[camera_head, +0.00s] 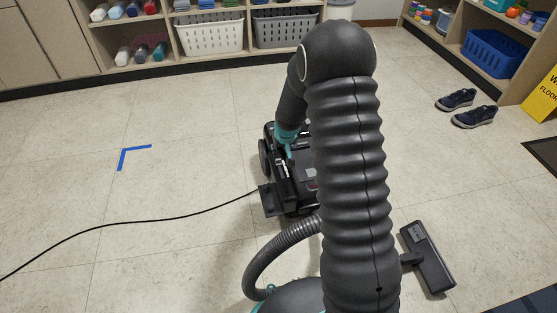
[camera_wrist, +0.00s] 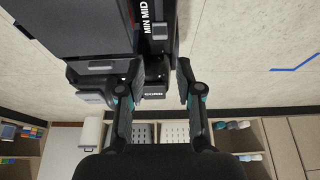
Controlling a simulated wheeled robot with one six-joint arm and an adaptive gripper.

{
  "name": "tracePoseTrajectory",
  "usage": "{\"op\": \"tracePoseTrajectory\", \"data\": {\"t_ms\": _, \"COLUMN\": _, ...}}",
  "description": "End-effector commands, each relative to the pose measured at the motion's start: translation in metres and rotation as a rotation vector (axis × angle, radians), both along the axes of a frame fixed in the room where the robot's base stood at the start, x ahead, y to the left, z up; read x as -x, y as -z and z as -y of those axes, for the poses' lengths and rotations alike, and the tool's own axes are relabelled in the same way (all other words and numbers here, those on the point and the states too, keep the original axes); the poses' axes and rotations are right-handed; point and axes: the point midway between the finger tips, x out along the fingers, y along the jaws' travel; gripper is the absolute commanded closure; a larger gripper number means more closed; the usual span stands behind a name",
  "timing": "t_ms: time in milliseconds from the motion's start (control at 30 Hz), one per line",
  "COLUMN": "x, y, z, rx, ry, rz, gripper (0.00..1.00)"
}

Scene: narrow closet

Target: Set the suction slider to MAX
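The dark canister vacuum (camera_head: 283,192) stands on the floor, partly hidden behind my arm. In the wrist view, its top (camera_wrist: 95,30) fills the upper left. The suction slider's grey knob (camera_wrist: 160,30) sits in a dark track beside the MIN label. MID shows above it, towards the picture's top edge; the MAX label is out of frame. My gripper (camera_wrist: 157,72) is open, its two fingers apart over the end of the vacuum marked CORD (camera_wrist: 152,92). The knob lies above the fingertips in the picture, and I see no contact with it. In the head view, my gripper (camera_head: 287,140) is over the vacuum.
A black cord (camera_head: 150,221) runs left across the floor from the vacuum. A grey hose (camera_head: 262,254) curves in front of it, and a floor head (camera_head: 428,258) lies at right. Shelves with baskets (camera_head: 210,33) line the back. Shoes (camera_head: 474,117) lie at right. The left floor is mostly clear.

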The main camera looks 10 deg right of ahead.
Motion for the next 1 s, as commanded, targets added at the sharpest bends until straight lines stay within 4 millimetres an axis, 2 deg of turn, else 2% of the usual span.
{"op": "tracePoseTrajectory", "data": {"t_ms": 33, "x": -0.003, "y": 0.012, "z": 0.000, "rx": 0.000, "ry": 0.000, "rz": -0.003, "gripper": 0.65}}
{"op": "tracePoseTrajectory", "data": {"t_ms": 200, "x": -0.016, "y": 0.041, "z": -0.001, "rx": 0.000, "ry": -0.001, "rz": -0.002, "gripper": 0.65}}
{"op": "tracePoseTrajectory", "data": {"t_ms": 500, "x": -0.033, "y": 0.081, "z": -0.001, "rx": 0.001, "ry": -0.001, "rz": -0.001, "gripper": 0.65}}
{"op": "tracePoseTrajectory", "data": {"t_ms": 700, "x": -0.037, "y": 0.091, "z": -0.002, "rx": 0.001, "ry": 0.000, "rz": 0.000, "gripper": 0.65}}
{"op": "tracePoseTrajectory", "data": {"t_ms": 967, "x": -0.038, "y": 0.091, "z": -0.002, "rx": 0.001, "ry": -0.001, "rz": 0.000, "gripper": 0.65}}
{"op": "tracePoseTrajectory", "data": {"t_ms": 1000, "x": -0.037, "y": 0.091, "z": -0.002, "rx": 0.001, "ry": -0.001, "rz": 0.000, "gripper": 0.70}}
